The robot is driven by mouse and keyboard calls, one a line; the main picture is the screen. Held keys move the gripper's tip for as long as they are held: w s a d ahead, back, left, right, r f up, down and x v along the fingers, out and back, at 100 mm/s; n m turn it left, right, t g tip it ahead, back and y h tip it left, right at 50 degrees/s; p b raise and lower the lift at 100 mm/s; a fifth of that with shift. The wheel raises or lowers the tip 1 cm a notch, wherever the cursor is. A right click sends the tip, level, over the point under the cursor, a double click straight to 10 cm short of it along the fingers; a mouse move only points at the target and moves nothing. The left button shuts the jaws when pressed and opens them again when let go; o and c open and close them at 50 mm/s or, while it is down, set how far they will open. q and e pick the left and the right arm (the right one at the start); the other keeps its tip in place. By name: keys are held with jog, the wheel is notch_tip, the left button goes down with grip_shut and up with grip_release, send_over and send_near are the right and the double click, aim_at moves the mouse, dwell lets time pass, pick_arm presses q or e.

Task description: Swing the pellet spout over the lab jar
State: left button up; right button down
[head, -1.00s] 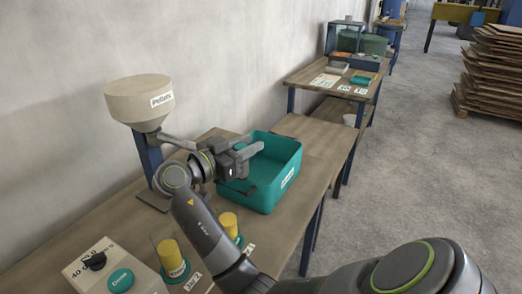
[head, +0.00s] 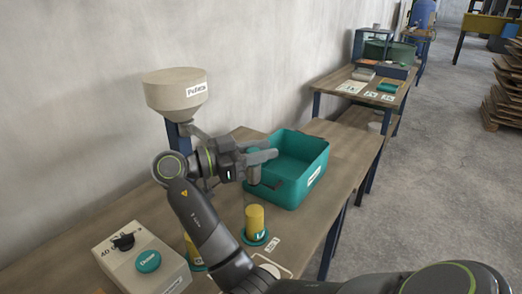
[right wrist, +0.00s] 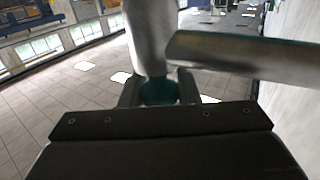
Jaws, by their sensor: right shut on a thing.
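The cream pellet hopper (head: 176,100) stands by the wall in the head view. Its grey spout (head: 200,133) runs down to the right, partly hidden behind my right gripper (head: 262,165). That gripper is shut on the spout beside the teal tray's left edge. In the right wrist view, a grey tube (right wrist: 151,38) rises from between the fingers (right wrist: 158,92). One jar with yellow contents (head: 255,219) stands on a teal ring in front of the gripper. Another yellow-filled jar (head: 190,247) is partly hidden by my right arm. I cannot read which is the lab jar. My left gripper is not in view.
The teal tray (head: 316,170) sits on the bench (head: 352,158) just right of the gripper. A pale control box (head: 125,247) with a dark knob and a teal button stands at the front left. A second table with papers stands farther back.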

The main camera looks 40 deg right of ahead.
jog(key=c, duration=1.1)
grip_release()
jog(key=shift+a, duration=0.15)
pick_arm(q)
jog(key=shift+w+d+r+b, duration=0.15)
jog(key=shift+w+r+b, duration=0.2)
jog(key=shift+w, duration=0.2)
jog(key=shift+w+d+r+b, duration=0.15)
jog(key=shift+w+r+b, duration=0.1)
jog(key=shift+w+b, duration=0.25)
pick_arm(e)
jog(key=v, duration=0.7)
jog(key=shift+a, duration=0.1)
